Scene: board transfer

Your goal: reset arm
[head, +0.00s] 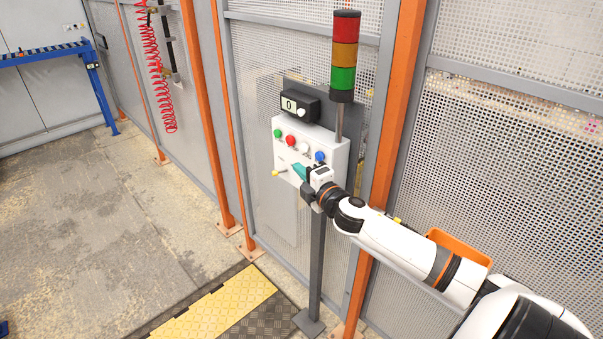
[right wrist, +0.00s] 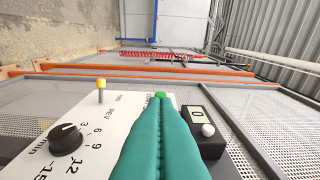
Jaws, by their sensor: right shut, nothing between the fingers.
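My right gripper (head: 299,171) reaches in from the right to the front of a white control box (head: 316,145) on a grey post. Its teal fingers are shut with nothing between them, and they also show in the right wrist view (right wrist: 162,112). The fingertips lie over the panel by the green button (right wrist: 160,95); I cannot tell whether they touch it. In the head view the box carries green, red, white and blue buttons, and a yellow-tipped lever (head: 276,173) sticks out at its lower left. A black dial (right wrist: 66,139) shows in the right wrist view. My left gripper is not in view.
A red, amber and green signal tower (head: 345,55) rises behind the box, beside a black counter (head: 300,106) reading 0. Mesh fence panels with orange posts (head: 391,100) stand close behind. A yellow-edged mat (head: 225,308) lies on the floor. The floor at left is open.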

